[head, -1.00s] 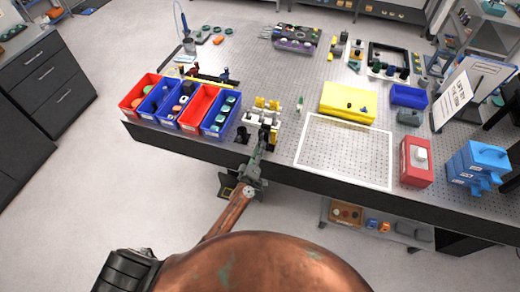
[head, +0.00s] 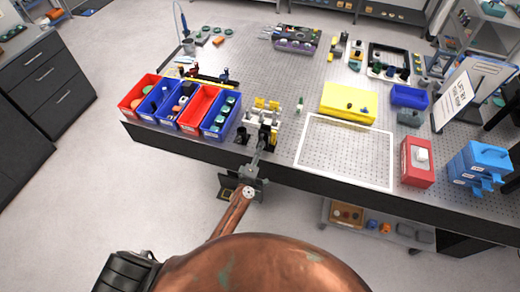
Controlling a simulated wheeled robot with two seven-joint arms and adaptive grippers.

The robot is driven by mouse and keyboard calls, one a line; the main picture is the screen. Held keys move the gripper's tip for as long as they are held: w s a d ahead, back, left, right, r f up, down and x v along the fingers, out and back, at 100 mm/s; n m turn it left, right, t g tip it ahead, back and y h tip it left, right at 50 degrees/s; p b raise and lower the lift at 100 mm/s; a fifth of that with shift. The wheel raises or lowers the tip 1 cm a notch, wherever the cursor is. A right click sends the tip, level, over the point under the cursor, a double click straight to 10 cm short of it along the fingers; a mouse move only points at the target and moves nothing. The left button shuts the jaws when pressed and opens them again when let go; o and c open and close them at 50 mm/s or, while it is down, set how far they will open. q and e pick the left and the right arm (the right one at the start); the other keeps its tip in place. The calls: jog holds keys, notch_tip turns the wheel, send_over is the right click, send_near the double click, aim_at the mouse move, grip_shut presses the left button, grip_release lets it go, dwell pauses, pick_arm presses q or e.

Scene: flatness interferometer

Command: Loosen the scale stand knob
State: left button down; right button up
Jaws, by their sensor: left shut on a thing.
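A small white stand with yellow-topped parts (head: 262,113) is near the front edge of the perforated table; I take it to be the scale stand. My left gripper (head: 264,139) reaches up to its front from below, past the table edge. The gripper is small in the head view, and its fingers are shut at the front of the stand. The scale stand knob is too small and too covered by the fingers to make out. My right gripper is not in view.
Red and blue bins (head: 198,107) with small parts stand close left of the gripper. A white-framed rectangle (head: 345,152) lies clear to the right.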

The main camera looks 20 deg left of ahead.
pick_arm(q)
jog(key=c, duration=1.7)
grip_release()
jog(key=shift+o, duration=0.2)
jog(key=s, duration=0.8)
jog(key=shift+a+f, duration=0.15)
